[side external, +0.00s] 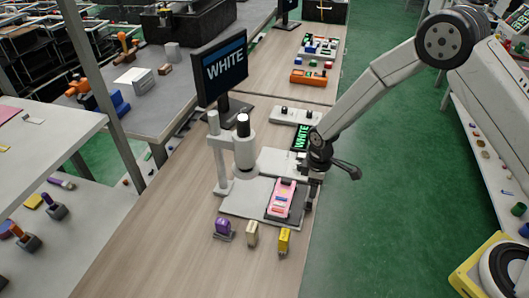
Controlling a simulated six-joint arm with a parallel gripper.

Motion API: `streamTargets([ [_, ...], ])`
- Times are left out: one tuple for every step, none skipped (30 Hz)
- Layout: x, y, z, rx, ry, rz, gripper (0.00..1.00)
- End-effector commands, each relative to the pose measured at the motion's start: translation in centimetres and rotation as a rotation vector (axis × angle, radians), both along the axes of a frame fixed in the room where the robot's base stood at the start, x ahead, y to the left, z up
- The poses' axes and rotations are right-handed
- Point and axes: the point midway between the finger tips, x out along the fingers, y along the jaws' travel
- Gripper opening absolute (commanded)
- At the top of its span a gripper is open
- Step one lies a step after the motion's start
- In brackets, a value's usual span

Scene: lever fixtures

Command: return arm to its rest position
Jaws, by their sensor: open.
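My gripper (311,196) hangs at the end of my arm over the right edge of the wooden table (190,230). It points down, just right of a pink device (282,198) lying on a dark pad. The fingers are small in this view. I cannot tell whether they touch the device or its pad. No object shows clearly between them.
A grey press-like fixture (243,150) stands left of the pink device. A monitor reading WHITE (222,68) stands behind it. Purple (223,228), cream (252,233) and yellow (284,239) blocks sit in front. Green floor (400,180) is open to the right.

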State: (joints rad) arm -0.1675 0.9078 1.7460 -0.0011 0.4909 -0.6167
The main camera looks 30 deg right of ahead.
Motion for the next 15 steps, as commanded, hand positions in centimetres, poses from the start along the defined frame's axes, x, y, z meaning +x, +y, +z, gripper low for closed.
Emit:
streamTargets([
  [0.01,-0.01,0.35,0.0,-0.001,0.0,0.62],
  [0.02,-0.01,0.51,0.0,-0.001,0.0,0.62],
  [0.01,-0.02,0.66,0.0,-0.001,0.0,0.62],
  [0.0,-0.02,0.74,0.0,0.0,0.0,0.62],
  [-0.02,-0.02,0.79,0.0,0.0,0.0,0.62],
  [-0.02,-0.02,0.84,0.0,0.0,0.0,0.62],
  [-0.03,-0.03,0.86,0.0,0.0,0.0,0.62],
  [-0.03,-0.02,0.87,-0.001,0.001,0.0,0.62],
  [-0.03,-0.02,0.87,-0.001,0.001,0.0,0.62],
  [-0.03,-0.02,0.87,-0.001,0.001,0.0,0.62],
  [-0.03,-0.02,0.86,-0.001,0.001,0.0,0.62],
  [-0.03,-0.02,0.86,-0.001,0.001,0.0,0.62],
  [-0.03,-0.02,0.86,-0.001,0.001,0.0,0.62],
  [-0.03,-0.01,0.86,0.0,0.0,0.0,0.62],
  [-0.03,-0.03,0.87,0.0,0.0,0.0,0.62],
])
